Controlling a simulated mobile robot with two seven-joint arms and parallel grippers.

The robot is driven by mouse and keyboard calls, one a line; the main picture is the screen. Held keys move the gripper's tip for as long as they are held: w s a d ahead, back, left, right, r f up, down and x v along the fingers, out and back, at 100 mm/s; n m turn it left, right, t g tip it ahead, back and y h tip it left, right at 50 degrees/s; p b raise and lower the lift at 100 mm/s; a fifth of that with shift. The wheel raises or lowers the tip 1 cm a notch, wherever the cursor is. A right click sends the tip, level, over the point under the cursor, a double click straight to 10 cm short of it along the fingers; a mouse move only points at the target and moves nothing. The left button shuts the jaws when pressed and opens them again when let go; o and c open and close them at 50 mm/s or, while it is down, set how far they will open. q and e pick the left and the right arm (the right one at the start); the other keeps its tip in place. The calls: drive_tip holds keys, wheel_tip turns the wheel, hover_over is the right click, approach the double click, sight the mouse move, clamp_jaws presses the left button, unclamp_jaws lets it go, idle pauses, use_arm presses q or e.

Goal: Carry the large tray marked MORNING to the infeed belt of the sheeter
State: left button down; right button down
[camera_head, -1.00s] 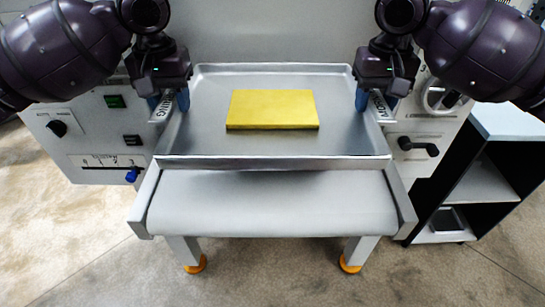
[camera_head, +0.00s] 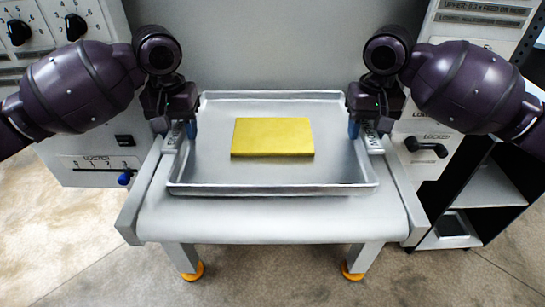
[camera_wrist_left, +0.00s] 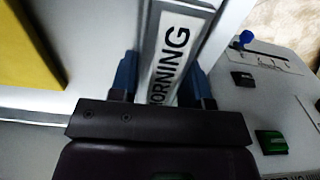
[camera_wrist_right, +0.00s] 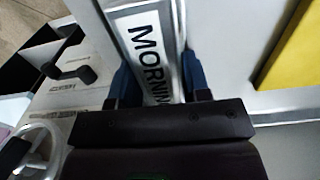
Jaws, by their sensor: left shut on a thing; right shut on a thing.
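The large metal tray (camera_head: 280,189) is over the white infeed belt (camera_head: 270,222) of the sheeter, with a yellow slab (camera_head: 272,138) lying in it. I cannot tell whether the tray touches the belt. My left gripper (camera_head: 181,133) is shut on the tray's left rim, and the left wrist view shows its blue fingers on either side of the MORNING label (camera_wrist_left: 169,50). My right gripper (camera_head: 363,130) is shut on the right rim, with a MORNING label (camera_wrist_right: 150,55) between its fingers in the right wrist view. The tray looks roughly level.
The sheeter's panel with dials and a blue-knobbed lever (camera_head: 125,178) is on the left. A black handle (camera_head: 427,147) sticks out on the right, above a dark open shelf unit (camera_head: 480,195). The belt's front strip is bare, with floor in front.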

use_arm(q)
drive_tip(key=shift+w+a+f, duration=0.15)
drive_tip(key=shift+f, duration=0.25)
use_arm(e)
drive_tip(key=shift+w+d+f, duration=0.15)
drive_tip(key=shift+f, duration=0.25)
use_arm(q)
drive_tip(key=shift+f, duration=0.15)
use_arm(e)
drive_tip(key=shift+f, duration=0.15)
